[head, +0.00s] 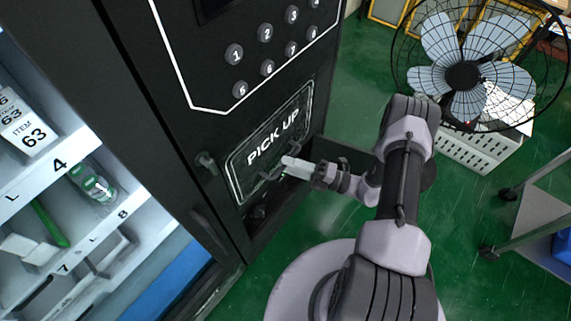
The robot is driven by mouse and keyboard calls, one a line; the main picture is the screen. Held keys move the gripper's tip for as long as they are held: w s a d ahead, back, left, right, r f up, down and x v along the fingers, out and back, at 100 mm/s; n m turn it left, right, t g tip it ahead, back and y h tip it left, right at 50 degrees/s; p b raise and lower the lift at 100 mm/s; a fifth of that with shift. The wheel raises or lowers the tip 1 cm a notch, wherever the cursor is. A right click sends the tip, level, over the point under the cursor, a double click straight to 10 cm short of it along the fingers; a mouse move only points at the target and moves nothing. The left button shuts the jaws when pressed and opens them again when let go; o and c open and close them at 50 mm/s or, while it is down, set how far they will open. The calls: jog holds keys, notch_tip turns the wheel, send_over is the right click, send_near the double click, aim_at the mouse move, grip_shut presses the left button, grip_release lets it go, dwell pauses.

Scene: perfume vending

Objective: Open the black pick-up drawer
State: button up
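The black pick-up drawer (240,181) is in the lower front of the black vending machine, in the head view. Its face has a thin white outline and the words PICK UP. A dark bar handle (266,174) sits on the lower part of this face. My gripper (288,165) reaches in from the right, with its pale fingertips at the right end of the handle. I cannot tell whether they touch it or whether the fingers are open or closed. No clear gap shows around the drawer face.
A numbered keypad (266,50) is above the drawer. Lit item shelves (90,235) are at the left. A fan (463,75) and white crate (470,155) stand at the upper right, a wheeled cart (545,215) at the right. Green floor (470,285) is clear at the lower right.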

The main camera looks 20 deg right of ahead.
jog(key=shift+w+a+r, duration=0.15)
jog(key=shift+w+a, duration=0.2)
jog(key=shift+a, duration=0.25)
jog(key=shift+c, duration=0.2)
grip_shut()
dwell(0.9)
